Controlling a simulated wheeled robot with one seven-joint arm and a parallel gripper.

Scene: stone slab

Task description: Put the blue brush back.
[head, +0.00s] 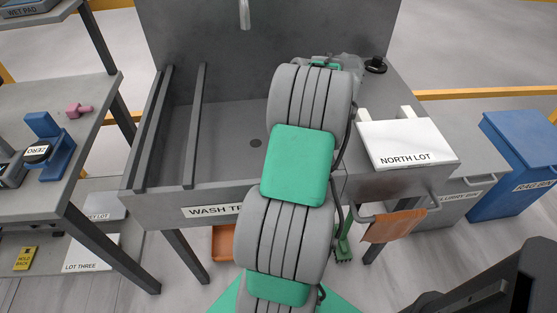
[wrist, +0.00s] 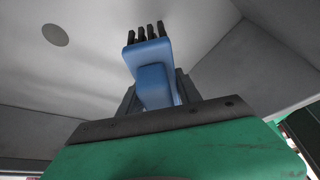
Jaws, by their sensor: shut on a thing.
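The blue brush (wrist: 153,75) is in my gripper (wrist: 157,95) in the wrist view. Its blue body stands out beyond the jaws, with a row of dark bristles at the far end. The grey fingers close on both sides of it. In the head view my arm reaches over the wash trough (head: 225,125), and it hides the brush and most of the gripper. The trough's round drain (wrist: 55,35) shows at the upper left of the wrist view, apart from the brush. I cannot tell the brush's height above the trough floor.
A green brush-like thing (head: 343,248) hangs below the trough front. A white NORTH LOT board (head: 405,143) stands on the right ledge, near a black knob (head: 375,65). An orange cloth (head: 393,226) hangs on a rail. A blue rag bin (head: 515,165) stands right; a grey bench (head: 60,160) stands left.

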